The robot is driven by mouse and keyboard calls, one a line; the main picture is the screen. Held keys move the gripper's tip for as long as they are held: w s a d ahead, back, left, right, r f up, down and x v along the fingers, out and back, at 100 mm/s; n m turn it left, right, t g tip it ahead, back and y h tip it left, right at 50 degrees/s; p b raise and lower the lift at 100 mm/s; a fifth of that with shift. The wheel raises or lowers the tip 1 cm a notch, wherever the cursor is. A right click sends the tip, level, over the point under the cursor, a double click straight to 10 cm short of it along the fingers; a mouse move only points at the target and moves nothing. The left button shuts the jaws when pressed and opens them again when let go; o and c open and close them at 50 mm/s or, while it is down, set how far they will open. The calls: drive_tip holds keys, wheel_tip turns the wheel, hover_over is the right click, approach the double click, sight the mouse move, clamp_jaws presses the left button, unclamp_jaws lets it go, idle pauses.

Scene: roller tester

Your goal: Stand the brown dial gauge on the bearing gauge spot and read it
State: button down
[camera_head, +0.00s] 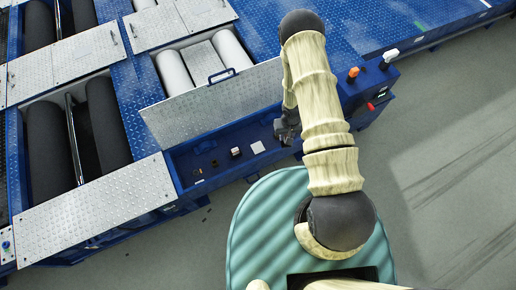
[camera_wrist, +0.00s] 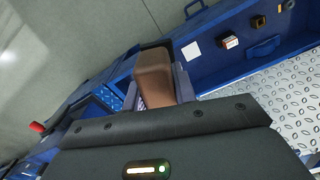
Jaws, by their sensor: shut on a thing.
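My gripper (camera_head: 287,127) hangs over the right end of the blue front ledge, its fingers partly hidden by my arm in the head view. In the wrist view my gripper (camera_wrist: 160,85) is shut on the brown dial gauge (camera_wrist: 153,72), a brown block-shaped body between the fingers. The gauge's dial face is not visible. I cannot make out the gauge in the head view. I cannot tell for sure which place is the bearing gauge spot.
The blue ledge (camera_head: 218,172) holds a white square (camera_head: 257,147), a small box (camera_head: 235,152) and small dark pieces. A tilted metal cover (camera_head: 215,105) stands behind it, by pale rollers (camera_head: 174,72). A control box (camera_head: 372,95) with knobs is at right.

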drive_tip(key=w+a+f+n+b, duration=0.5)
drive_tip(key=f+n+b, duration=0.4)
drive_tip(key=b, duration=0.9)
drive_tip(key=w+a+f+n+b, duration=0.6)
drive_tip(key=f+n+b, duration=0.4)
drive_tip(key=n+b, duration=0.5)
drive_tip(key=b, duration=0.3)
drive_tip(key=shift+w, duration=0.2)
drive_tip(key=shift+f, duration=0.1)
drive_tip(key=shift+f+b, duration=1.1)
drive_tip(key=shift+f, duration=1.4)
drive_tip(key=shift+f, duration=0.1)
drive_tip(key=shift+f+b, duration=1.1)
drive_tip(key=shift+f, duration=1.3)
drive_tip(key=shift+f, duration=0.15)
